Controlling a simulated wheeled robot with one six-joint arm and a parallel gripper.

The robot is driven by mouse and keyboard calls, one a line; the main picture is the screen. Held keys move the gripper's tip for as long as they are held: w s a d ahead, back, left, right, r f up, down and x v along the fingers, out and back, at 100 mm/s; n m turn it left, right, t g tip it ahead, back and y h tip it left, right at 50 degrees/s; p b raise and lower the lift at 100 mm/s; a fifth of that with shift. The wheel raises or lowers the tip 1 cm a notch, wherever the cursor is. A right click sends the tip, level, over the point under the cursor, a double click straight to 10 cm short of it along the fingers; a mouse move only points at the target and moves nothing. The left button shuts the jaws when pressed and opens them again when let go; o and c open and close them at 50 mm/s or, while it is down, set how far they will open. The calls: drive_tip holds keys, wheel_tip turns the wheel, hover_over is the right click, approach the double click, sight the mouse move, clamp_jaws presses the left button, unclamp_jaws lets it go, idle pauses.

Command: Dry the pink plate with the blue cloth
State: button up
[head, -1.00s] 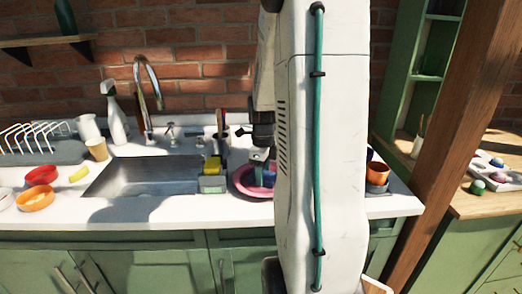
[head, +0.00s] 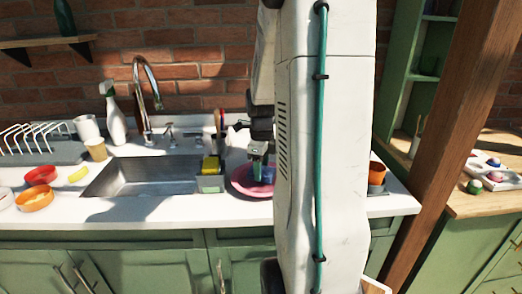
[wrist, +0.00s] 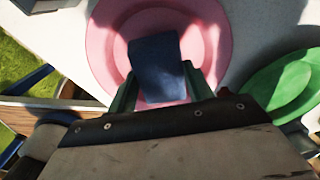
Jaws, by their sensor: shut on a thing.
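The pink plate (head: 240,180) lies on the white counter right of the sink, partly hidden by my arm in the head view. It also shows in the wrist view (wrist: 108,40), filling the upper middle. My gripper (wrist: 158,92) is over the plate, its two green fingers shut on the blue cloth (wrist: 156,58). The cloth hangs from the fingers over the middle of the plate, and a small part of it shows in the head view (head: 268,174). I cannot tell whether the cloth touches the plate.
A green plate or dish (wrist: 290,88) is right of the pink plate in the wrist view. The sink (head: 145,176) lies to the left, with a caddy holding a yellow sponge (head: 211,164) at its right edge. An orange cup (head: 377,173) stands right of my arm.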

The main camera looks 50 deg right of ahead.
drive_tip(key=shift+w+r, duration=0.1)
drive_tip(key=shift+r, duration=2.9)
